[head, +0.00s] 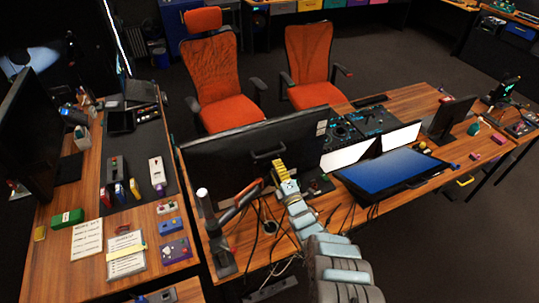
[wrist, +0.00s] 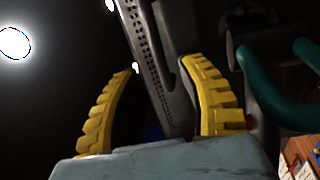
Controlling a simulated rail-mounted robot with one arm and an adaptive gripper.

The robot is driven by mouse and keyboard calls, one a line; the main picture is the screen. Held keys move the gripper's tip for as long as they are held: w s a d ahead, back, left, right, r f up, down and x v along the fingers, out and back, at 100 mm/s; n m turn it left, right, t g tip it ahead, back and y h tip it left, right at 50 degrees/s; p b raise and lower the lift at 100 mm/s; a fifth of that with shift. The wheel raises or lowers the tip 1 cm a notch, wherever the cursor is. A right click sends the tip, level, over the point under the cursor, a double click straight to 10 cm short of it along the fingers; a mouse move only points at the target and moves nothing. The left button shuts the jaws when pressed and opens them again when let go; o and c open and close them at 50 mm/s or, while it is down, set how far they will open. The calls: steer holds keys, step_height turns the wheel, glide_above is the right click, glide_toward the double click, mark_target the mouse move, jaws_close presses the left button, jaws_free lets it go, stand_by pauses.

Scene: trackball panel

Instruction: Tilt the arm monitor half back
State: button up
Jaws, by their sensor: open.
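The arm monitor (head: 225,152) is a wide black screen seen from behind in the head view, with a handle-like bracket on its back. Its jointed arm (head: 238,204) rises from a post (head: 217,240) at the desk's left end. My gripper (head: 281,170), with yellow ridged fingers, is at the monitor's lower back, right of the bracket. In the wrist view my gripper (wrist: 158,68) is open. A dark, perforated part that looks like the monitor's housing (wrist: 150,50) passes between its fingers. I cannot tell whether either finger touches it.
Cables (head: 285,235) hang loosely beside my arm. A blue-screened monitor (head: 395,172) lies tilted to the right. A mixer deck (head: 368,119) and two white screens stand behind it. Orange chairs (head: 213,85) are beyond the desk. A left desk (head: 75,215) holds notes and small devices.

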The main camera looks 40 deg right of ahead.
mark_target(270, 154)
steer(key=shift+b+x, duration=0.45)
steer(key=shift+x, duration=0.4)
steer(key=shift+b+x, duration=0.45)
steer(key=shift+x, duration=0.45)
steer(key=shift+b+x, duration=1)
steer(key=shift+b, duration=0.15)
steer(key=shift+w+d+r, duration=0.15)
steer(key=shift+w, duration=0.25)
jaws_close()
